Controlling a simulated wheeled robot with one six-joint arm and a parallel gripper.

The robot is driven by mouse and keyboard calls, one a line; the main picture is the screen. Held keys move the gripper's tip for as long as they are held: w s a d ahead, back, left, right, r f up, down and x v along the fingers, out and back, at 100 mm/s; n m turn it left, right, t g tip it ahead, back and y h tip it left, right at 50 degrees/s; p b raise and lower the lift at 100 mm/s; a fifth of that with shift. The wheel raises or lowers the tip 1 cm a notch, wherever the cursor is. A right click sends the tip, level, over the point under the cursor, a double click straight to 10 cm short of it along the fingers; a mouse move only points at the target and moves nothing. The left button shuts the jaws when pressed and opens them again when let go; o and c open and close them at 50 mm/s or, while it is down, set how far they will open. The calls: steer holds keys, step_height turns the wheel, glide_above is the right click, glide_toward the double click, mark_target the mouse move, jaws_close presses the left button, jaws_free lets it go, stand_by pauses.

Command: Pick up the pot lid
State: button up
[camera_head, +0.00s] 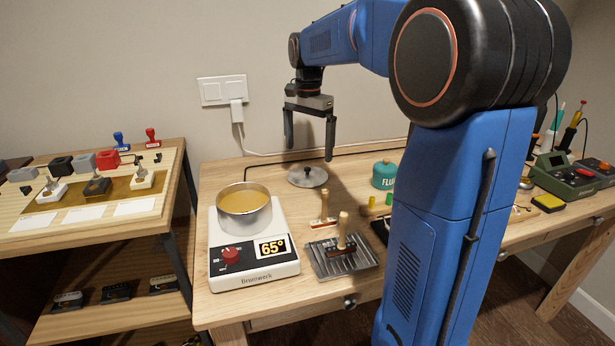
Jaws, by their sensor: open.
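The pot lid (307,177) is a round grey metal disc with a small dark knob on top. It lies flat on the wooden workbench, behind and to the right of the pot. My gripper (309,153) points down above the lid with its two dark fingers spread wide and nothing between them. The fingertips look higher than the lid, but the exact gap is hard to tell. The pot (244,212) is open, holds yellow-brown liquid and stands on a white heater (253,278) whose display reads 65°.
A green flux jar (383,175) stands right of the lid. A cable (262,163) runs along the wall behind it. My blue arm hides part of the bench.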

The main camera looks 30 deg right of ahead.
mark_target(307, 168)
steer(key=shift+a+f, duration=0.15)
steer(key=shift+f, duration=3.5)
steer(key=shift+c, duration=0.3)
steer(key=c, duration=0.6)
